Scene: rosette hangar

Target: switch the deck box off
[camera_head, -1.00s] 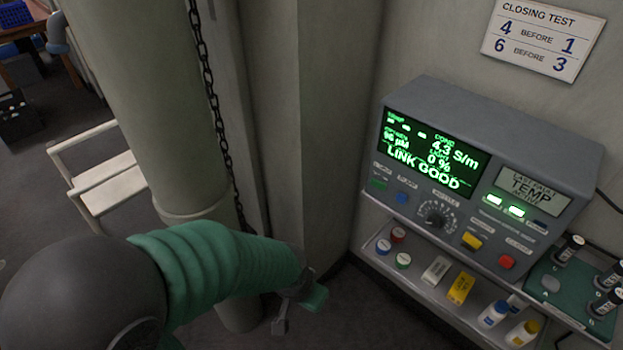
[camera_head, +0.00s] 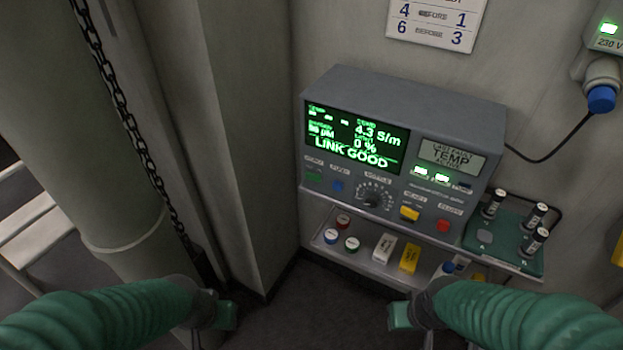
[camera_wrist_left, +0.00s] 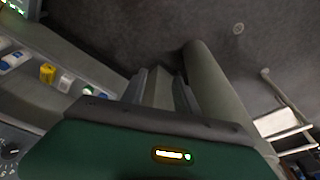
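The deck box (camera_head: 400,115) is a grey console on a shelf against the wall. Its green-lit screen (camera_head: 356,140) reads "LINK GOOD", and a smaller pale screen reads "TEMP". Its sloped front has a green button (camera_head: 313,177), a blue button (camera_head: 337,186), a round black knob (camera_head: 373,197), a yellow button (camera_head: 409,214) and a red button (camera_head: 443,225). Two small lamps glow green; the small labels are blurred. My left gripper (camera_head: 213,322) and right gripper (camera_head: 415,325) hang below and in front of it, touching nothing. Their fingers look apart and empty.
Below the box, a shelf (camera_head: 325,252) holds small jars, a white box and a yellow box. A green tray (camera_head: 525,255) with black-capped vials is at the right. A pillar (camera_head: 125,190) and a hanging chain (camera_head: 130,125) stand left. A blue plug (camera_head: 601,99) is upper right.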

